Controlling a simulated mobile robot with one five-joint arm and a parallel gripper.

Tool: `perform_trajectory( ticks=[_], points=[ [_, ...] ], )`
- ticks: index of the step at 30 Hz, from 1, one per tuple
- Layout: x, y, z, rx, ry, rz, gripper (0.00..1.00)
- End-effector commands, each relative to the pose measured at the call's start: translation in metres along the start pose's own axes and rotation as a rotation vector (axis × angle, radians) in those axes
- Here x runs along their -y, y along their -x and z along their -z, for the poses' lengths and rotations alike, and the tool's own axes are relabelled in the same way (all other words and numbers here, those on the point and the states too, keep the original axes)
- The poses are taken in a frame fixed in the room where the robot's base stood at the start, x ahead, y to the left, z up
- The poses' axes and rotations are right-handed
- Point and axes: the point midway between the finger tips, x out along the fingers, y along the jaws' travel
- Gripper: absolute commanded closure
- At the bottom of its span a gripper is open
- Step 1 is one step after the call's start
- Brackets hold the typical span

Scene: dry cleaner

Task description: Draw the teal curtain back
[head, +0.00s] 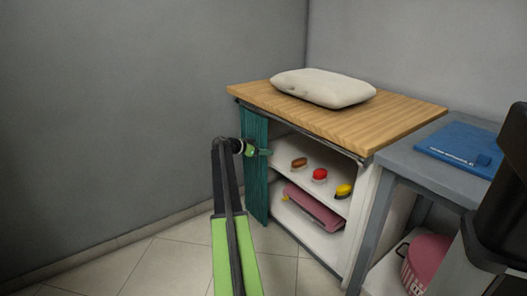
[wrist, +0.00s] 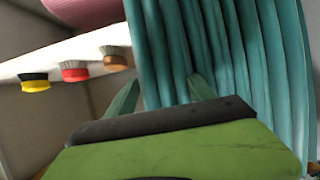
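The teal curtain (head: 256,190) hangs in narrow folds at the left end of the cabinet front, and most of the opening is uncovered. In the wrist view the curtain (wrist: 235,50) fills the middle and right, with its free edge left of centre. My gripper (head: 266,152) is at the upper part of the curtain in the head view. In the wrist view my gripper's fingers (wrist: 163,80) are spread apart, with curtain folds visible between and beyond them. Whether the fingertips touch the cloth I cannot tell.
The cabinet (head: 355,225) holds brown, red and yellow brushes (head: 319,175) and a folded pink item (head: 313,207). A pale cushion (head: 323,87) lies on its wooden top (head: 250,91). A grey table (head: 440,166) with a blue item (head: 462,148) stands right. Floor at left is clear.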

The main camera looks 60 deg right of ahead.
Motion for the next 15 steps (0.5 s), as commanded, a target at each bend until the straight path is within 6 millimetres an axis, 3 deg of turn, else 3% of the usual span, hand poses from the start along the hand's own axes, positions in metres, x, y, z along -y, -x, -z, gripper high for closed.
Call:
perform_trajectory(
  ticks=[9,15],
  points=[
    [-0.002,0.001,0.002,0.000,-0.001,-0.003,0.38],
    [-0.002,0.041,0.005,0.001,0.000,-0.001,0.38]
  ],
)
